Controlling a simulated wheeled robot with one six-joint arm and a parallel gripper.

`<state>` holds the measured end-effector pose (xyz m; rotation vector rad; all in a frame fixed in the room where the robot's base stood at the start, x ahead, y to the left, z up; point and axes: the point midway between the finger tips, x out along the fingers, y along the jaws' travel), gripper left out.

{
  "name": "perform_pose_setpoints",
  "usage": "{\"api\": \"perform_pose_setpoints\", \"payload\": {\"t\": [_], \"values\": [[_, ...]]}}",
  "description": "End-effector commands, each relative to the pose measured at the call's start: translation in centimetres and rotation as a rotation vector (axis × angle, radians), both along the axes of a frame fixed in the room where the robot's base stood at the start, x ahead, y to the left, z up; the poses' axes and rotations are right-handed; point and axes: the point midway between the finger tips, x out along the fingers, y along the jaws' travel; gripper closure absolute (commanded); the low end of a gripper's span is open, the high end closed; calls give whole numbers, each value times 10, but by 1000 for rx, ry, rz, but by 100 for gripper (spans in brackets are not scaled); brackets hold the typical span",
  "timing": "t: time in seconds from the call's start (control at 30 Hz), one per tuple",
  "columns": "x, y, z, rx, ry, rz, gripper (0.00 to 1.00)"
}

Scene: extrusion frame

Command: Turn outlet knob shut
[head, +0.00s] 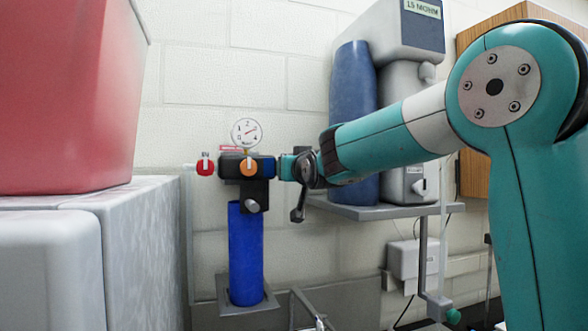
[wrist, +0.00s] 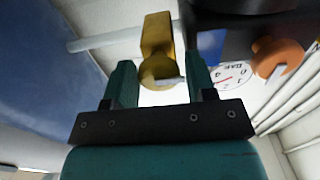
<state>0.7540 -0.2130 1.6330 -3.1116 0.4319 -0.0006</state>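In the wrist view, a yellow knob (wrist: 157,38) with a short pale pointer stands between the two teal fingers of my gripper (wrist: 160,80). The fingers are wide apart, one on each side of the knob's near end, and I cannot tell whether they touch it. In the head view, my gripper (head: 287,167) is at the right end of the dark filter head (head: 232,164), and the yellow knob is hidden there. The orange knob (head: 249,167) is on the filter head's front, and also at the right of the wrist view (wrist: 280,57).
A red knob (head: 205,165) is at the left end, with a round gauge (head: 246,132) above the head and a blue cylinder (head: 246,250) below. A shelf (head: 385,211) holds a blue tank (head: 354,110) behind my arm. A red bin (head: 65,95) stands left.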

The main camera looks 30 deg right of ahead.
Motion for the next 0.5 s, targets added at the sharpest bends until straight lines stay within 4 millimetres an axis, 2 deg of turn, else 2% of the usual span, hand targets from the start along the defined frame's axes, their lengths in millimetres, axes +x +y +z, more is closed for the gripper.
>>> {"api": "perform_pose_setpoints", "payload": {"t": [0.03,0.1,0.13,0.5], "values": [[0,0,0,0,0,-1,61],[0,-1,0,0,0,-1,77],[0,-1,0,0,0,-1,81],[-1,-3,-3,48,-15,-3,81]]}}
